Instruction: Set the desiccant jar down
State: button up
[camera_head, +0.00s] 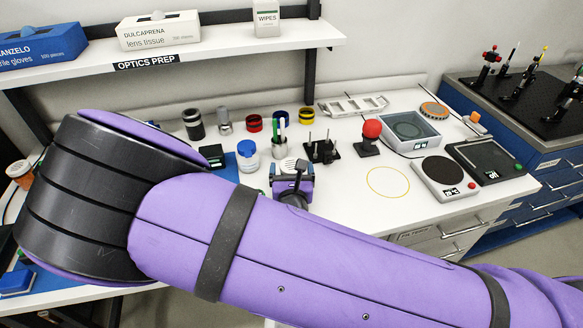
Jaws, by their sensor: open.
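Behind stand a red jar (254,123) and a yellow-banded jar (280,119). A black rack (321,150) and a red-knobbed stand (370,138) are to the right. A yellow ring (388,182) marks clear bench. A round-topped hotplate (445,172) stands farther right. My arm hides the front.

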jog(key=s, duration=1)
jog(key=shift+s+d, duration=0.3)
jog(key=shift+s, duration=0.1)
jog(key=w+d+r+m+g+h, duration=0.1)
jog(key=d+r+m+g+h, duration=0.5)
jog(key=d+r+m, duration=0.45)
jog(key=w+d+r+m+g+h, duration=0.1)
jog(key=d+r+m+g+h, duration=0.55)
jog(key=d+m, duration=0.55)
jog(key=s+d+r+m+y, duration=0.4)
jog(key=s+r+m+y, duration=0.1)
jog(key=s+r+m, duration=0.1)
jog(key=s+d+r+m+y, duration=0.5)
jog(key=s+r, duration=0.4)
jog(key=r, duration=0.2)
jog(key=shift+m+g+y, duration=0.45)
jog(key=shift+m+y, duration=0.1)
jog(key=shift+m, duration=0.7)
jog(key=shift+o, duration=0.4)
jog(key=shift+s+r+m+t, duration=0.3)
jog(key=shift+s+r+t, duration=0.15)
jog(key=shift+r, duration=0.15)
jog(key=shift+a, duration=0.1)
